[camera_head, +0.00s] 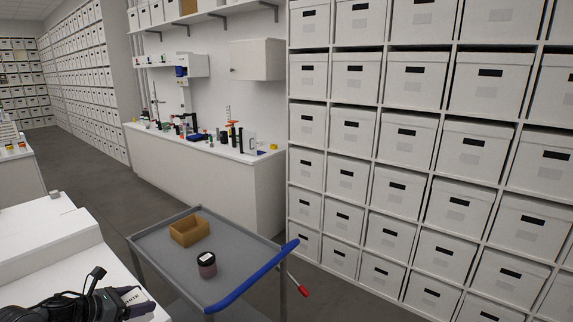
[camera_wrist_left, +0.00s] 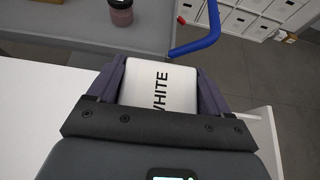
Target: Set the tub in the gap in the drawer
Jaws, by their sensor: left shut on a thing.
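My left gripper (camera_head: 138,301) is at the lower left of the head view, over the white worktop. It is shut on a white tub (camera_wrist_left: 159,86) with dark letters reading WHITE. In the left wrist view the tub sits between the two dark fingers (camera_wrist_left: 160,92). The tub's underside is hidden. No drawer with a gap can be made out in either view. My right gripper is not in view.
A grey cart (camera_head: 233,284) with a blue handle (camera_head: 252,276) stands beyond the white worktop (camera_head: 25,278). It carries a tan open box (camera_head: 189,231) and a dark-lidded jar (camera_head: 207,265). Shelves of white boxes (camera_head: 435,150) fill the right. Grey floor (camera_head: 85,190) lies open at left.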

